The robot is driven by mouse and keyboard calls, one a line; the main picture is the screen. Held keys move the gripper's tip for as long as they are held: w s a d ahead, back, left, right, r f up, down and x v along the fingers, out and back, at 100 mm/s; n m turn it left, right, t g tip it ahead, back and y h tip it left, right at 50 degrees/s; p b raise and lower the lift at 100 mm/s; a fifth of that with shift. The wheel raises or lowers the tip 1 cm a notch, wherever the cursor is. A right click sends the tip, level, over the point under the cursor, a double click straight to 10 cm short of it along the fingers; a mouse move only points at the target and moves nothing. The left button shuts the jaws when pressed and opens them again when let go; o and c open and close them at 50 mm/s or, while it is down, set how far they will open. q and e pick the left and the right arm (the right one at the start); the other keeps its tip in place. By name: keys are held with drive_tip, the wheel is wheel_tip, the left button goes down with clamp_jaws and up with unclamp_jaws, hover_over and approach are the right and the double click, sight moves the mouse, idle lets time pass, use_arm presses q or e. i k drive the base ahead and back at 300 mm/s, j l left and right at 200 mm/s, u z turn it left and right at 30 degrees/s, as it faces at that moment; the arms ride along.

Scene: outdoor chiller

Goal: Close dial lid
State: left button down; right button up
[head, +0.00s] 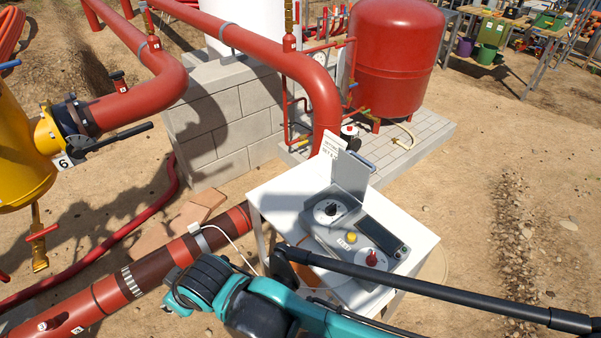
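A grey dial lid (352,174) stands open, roughly upright, at the back of a grey control box. The white dial (326,209) with a dark knob lies uncovered in front of it. The control box (318,238) sits on a white table (275,199). It also carries a yellow button (351,237), a red knob (371,259) and a dark panel.
A large red pipe (322,105) comes down behind the table, near a white sign (333,146). A lower red pipe (107,294) runs along the ground at left. A yellow vessel (20,150) stands at far left. Open sandy ground lies to the right.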

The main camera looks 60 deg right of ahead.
sight(353, 172)
drive_tip(key=k+l+u, duration=0.15)
drive_tip(key=k+u, duration=0.2)
drive_tip(key=u, duration=0.15)
drive_tip(key=k+u, duration=0.35)
drive_tip(key=u, duration=0.15)
drive_tip(key=k+l+z, duration=0.25)
drive_tip(key=k, duration=0.2)
drive_tip(key=k+l+z, duration=0.2)
drive_tip(key=k, duration=0.25)
drive_tip(key=k+l+z, duration=0.35)
drive_tip(key=l, duration=0.3)
drive_tip(key=k+l+z, duration=0.15)
drive_tip(key=l, duration=0.2)
drive_tip(key=k+l+z, duration=0.2)
drive_tip(key=l, duration=0.15)
drive_tip(key=l+z, duration=0.15)
drive_tip(key=l, duration=0.25)
drive_tip(key=i+l+u, duration=0.4)
drive_tip(key=l, duration=0.15)
drive_tip(key=l+u, duration=0.25)
drive_tip(key=i+l, duration=0.05)
